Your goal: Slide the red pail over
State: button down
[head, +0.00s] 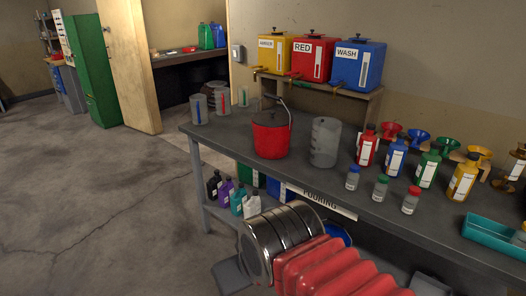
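The pail stands close to the bench's middle, with a gap to the jug. Nothing touches the pail that I can see. My arm, with silver and red ribbed parts, shows low in the picture in front of the bench. My gripper cannot be made out in this view.
Several clear beakers (200,109) stand left of the pail. Yellow, red (312,59) and blue tanks sit on a shelf behind. Labelled bottles (367,148), funnels, small jars (352,178) and a teal tray (493,237) fill the right side. Bench just left of the pail is bare.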

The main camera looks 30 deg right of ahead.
aim_at(272, 143)
jog(key=z, duration=0.05)
jog(key=i, duration=1)
jog(key=u, duration=0.05)
